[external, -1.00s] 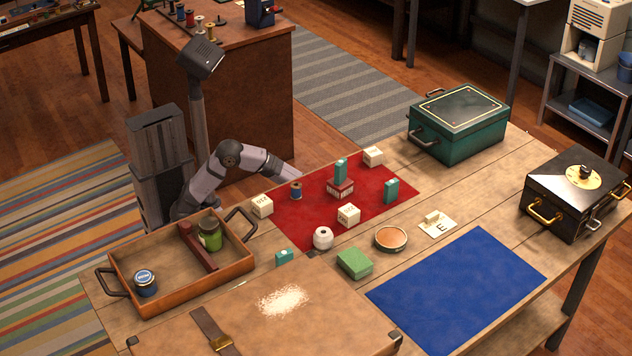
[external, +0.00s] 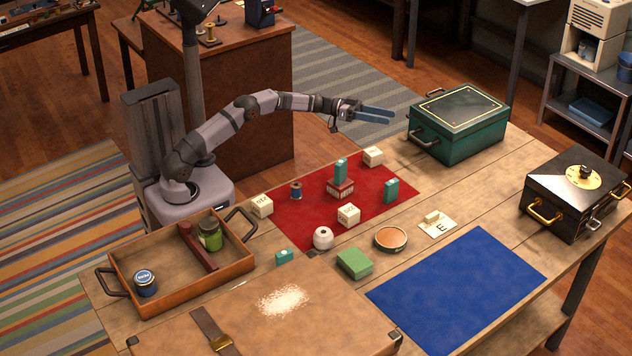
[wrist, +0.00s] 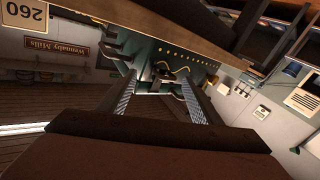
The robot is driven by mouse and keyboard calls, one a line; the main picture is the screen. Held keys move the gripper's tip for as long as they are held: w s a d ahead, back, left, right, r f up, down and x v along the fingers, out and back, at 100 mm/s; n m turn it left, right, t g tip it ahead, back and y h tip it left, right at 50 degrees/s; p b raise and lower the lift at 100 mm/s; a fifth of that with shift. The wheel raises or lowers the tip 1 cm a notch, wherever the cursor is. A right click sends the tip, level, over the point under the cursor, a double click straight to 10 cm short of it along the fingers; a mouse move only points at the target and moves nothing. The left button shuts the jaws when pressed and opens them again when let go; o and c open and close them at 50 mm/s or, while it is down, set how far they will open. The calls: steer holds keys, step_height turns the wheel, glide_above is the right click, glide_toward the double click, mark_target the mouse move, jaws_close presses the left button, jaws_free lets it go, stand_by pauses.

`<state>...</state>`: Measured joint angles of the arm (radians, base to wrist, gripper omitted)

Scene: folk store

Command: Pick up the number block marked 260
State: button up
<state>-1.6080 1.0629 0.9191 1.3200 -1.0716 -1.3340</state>
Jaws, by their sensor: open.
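My gripper (external: 391,116) is open and empty, raised above and behind the cloth, pointing right toward the green box. In the wrist view its two fingers (wrist: 160,80) are apart with nothing between them. A framed plate marked 260 (wrist: 26,13) shows upside down at that view's top left corner.
On the red cloth (external: 313,220) stand a thread spool (external: 296,190), teal boxes and a small red block (external: 341,189). A wooden tray (external: 125,272) is left, a green box (external: 458,128) right. The blue mat (external: 455,290) is bare.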

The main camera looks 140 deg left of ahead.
steer(key=w+d+m+t+h+p, duration=0.1)
steer(key=w+d+m+t+h, duration=0.2)
steer(key=w+d+m+h, duration=0.4)
steer(key=m+h+p, duration=0.1)
steer(key=m+h, duration=0.3)
steer(key=h, duration=0.1)
glide_toward(373, 151)
steer(key=w, duration=0.2)
steer(key=shift+w+d, duration=0.25)
steer(key=shift+d, duration=0.1)
steer(key=shift+w+d, duration=0.2)
steer(key=shift+w, duration=3.45)
steer(key=c, duration=1.2)
